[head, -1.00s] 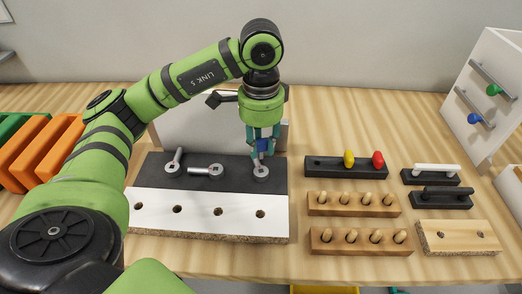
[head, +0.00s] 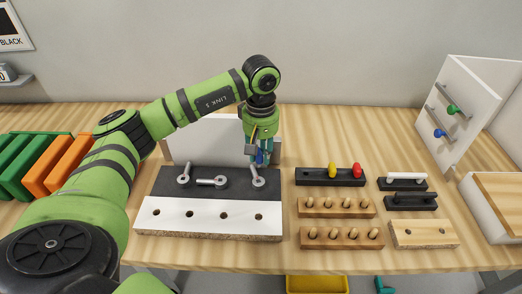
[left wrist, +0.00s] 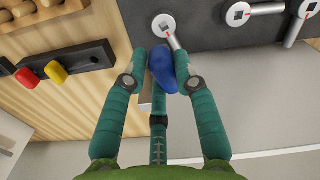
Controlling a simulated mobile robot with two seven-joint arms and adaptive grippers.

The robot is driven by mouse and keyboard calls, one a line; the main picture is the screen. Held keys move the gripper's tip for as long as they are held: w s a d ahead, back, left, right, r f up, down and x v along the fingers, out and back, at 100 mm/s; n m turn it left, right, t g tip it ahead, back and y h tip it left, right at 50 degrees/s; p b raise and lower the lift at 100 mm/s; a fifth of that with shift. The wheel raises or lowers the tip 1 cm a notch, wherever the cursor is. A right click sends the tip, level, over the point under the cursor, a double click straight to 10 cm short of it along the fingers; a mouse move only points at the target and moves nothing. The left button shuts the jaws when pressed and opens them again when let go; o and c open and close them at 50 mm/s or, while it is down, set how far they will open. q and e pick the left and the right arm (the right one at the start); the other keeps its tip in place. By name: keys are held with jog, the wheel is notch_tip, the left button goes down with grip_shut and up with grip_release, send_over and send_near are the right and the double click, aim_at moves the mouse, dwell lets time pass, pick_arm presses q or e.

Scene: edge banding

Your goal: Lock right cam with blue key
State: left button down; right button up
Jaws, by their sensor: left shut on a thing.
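My left gripper (head: 259,161) is shut on the blue key (left wrist: 163,72), seen best in the left wrist view between the two teal fingers (left wrist: 160,57). The right cam (head: 258,182), a grey disc with a square socket and a stem, lies on the dark strip of the panel. In the left wrist view its socket (left wrist: 164,21) is uncovered, so the key is out of it. In the head view the gripper is just above and behind this cam. Two similar cams, the middle (head: 220,182) and the left (head: 183,180), lie to its left.
A black holder (head: 312,176) with a yellow key (head: 332,170) and a red key (head: 356,170) stands right of the panel (head: 220,220). Wooden peg racks (head: 310,206) and handles (head: 408,177) lie nearby. Orange and green boards (head: 50,165) stand at left.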

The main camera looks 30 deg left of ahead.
pick_arm(q)
jog(key=shift+f+n, duration=0.25)
jog(key=shift+n, duration=0.05)
jog(key=shift+w+a+f+b, duration=0.1)
jog(key=shift+f+b, duration=0.5)
jog(key=shift+f, duration=0.3)
notch_tip(320, 180, down, 2)
jog(key=shift+f+b, duration=0.15)
jog(key=shift+b, duration=0.45)
jog(key=shift+f+b, duration=0.7)
jog(key=shift+b, duration=0.05)
jog(key=shift+f+b, duration=0.15)
jog(key=shift+b, duration=0.35)
jog(key=shift+f+b, duration=0.75)
jog(key=shift+f, duration=0.05)
dwell(0.7)
